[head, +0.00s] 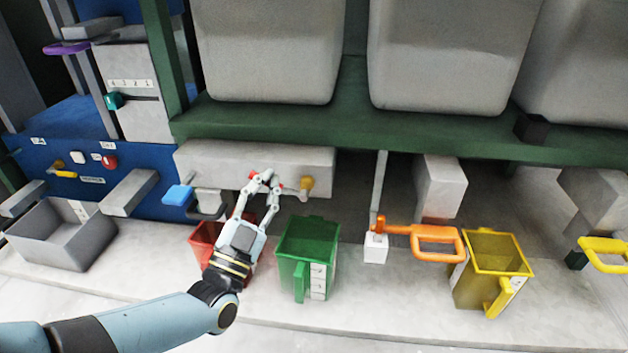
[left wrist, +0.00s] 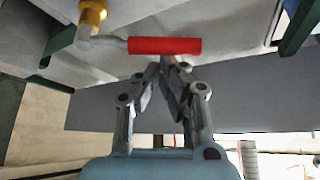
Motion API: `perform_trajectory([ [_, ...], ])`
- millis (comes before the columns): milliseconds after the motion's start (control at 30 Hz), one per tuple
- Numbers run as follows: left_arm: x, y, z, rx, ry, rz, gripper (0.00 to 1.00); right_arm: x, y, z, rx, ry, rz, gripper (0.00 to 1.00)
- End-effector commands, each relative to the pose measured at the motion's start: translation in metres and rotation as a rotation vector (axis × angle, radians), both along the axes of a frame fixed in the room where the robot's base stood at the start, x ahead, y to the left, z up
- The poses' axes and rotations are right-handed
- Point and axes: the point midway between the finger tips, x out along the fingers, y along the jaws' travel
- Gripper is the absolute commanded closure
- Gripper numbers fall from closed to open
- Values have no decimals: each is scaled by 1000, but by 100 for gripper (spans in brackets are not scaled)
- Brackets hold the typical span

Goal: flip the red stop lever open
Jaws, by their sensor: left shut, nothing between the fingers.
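The red lever (left wrist: 165,46) lies level across the upper part of the left wrist view. A grey rod joins it to a brass fitting (left wrist: 92,14) on its left. In the head view the red lever (head: 252,175) is mostly hidden behind my left gripper's fingers, and the brass fitting (head: 306,184) shows to the right on the grey block's front. My left gripper (head: 266,178) is shut and empty. Its fingertips (left wrist: 166,64) are right by the lever's handle; I cannot tell whether they touch it. My right gripper is not in view.
Below stand a red bin (head: 207,240), a green bin (head: 307,250) and a yellow bin (head: 491,262). An orange handle (head: 437,240) sticks out at the right. A blue-tipped handle (head: 178,195) is left of the gripper. A green beam (head: 350,130) runs above.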

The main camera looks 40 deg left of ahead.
Motion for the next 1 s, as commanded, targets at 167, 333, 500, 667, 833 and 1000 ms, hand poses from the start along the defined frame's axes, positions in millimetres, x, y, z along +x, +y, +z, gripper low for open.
perform_trajectory([
  [167, -3, 6, -10, 1, 2, 1, 100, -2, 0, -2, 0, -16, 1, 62],
  [333, -6, 10, -18, 3, 4, 1, 100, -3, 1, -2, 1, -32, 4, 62],
  [500, -7, 12, -24, 3, 3, 0, 100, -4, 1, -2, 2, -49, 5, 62],
  [667, -7, 13, -27, 3, 3, 0, 100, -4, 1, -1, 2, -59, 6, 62],
  [833, -7, 13, -28, 4, 2, 0, 100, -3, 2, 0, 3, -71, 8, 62],
  [1000, -8, 13, -29, 4, 2, 0, 100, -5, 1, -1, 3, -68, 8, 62],
])
